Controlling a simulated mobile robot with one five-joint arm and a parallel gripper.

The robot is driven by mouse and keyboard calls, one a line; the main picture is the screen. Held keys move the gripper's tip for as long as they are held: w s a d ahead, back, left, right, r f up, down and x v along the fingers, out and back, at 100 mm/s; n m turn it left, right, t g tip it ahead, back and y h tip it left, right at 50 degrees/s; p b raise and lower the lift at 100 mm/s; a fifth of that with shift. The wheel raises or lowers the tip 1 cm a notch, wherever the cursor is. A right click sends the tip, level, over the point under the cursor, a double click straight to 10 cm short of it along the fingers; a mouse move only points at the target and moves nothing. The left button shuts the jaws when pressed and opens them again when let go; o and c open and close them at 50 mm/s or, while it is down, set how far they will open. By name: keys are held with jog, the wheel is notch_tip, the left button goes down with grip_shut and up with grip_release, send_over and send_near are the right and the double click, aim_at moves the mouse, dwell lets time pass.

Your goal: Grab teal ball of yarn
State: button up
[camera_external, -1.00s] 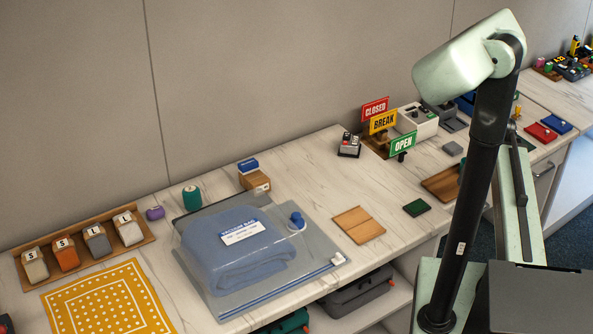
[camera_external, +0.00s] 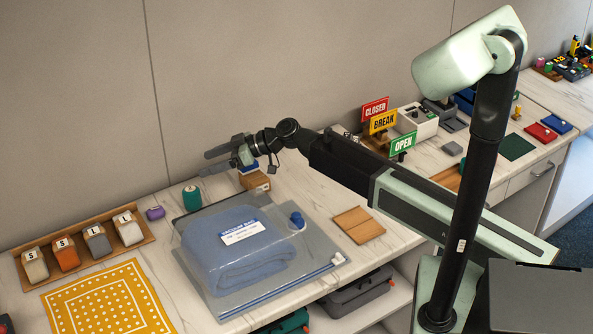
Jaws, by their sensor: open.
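The teal ball of yarn (camera_external: 192,198) stands on the counter behind the vacuum bag, looking like a small upright rounded cylinder. My gripper (camera_external: 207,162) is open and empty, in the air above and slightly to the right of the teal yarn in the picture. Its fingers point left. They appear apart from the yarn, and nothing is between them.
A purple item (camera_external: 155,213) sits just left of the yarn. A clear vacuum bag (camera_external: 190,263) with a blue folded blanket lies in front. A cardboard box (camera_external: 258,182) with a blue item is under my wrist. A wooden rack (camera_external: 148,237) holds several size-marked blocks.

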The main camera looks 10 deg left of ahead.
jog(key=b, duration=0.9)
send_near(199, 189)
jog(key=x, duration=0.5)
jog(key=shift+f, duration=0.45)
jog(key=shift+s+a+f, duration=0.1)
jog(key=shift+a, duration=0.5)
jog(key=shift+s+a+f, duration=0.1)
jog(key=shift+a, duration=0.45)
jog(key=b+x, duration=0.2)
jog(key=x, duration=0.3)
jog(key=shift+r, duration=0.15)
jog(key=c, duration=1.5)
jog(key=shift+o, duration=0.2)
notch_tip(199, 189, up, 10)
jog(key=p, duration=1)
jog(key=shift+r, duration=0.15)
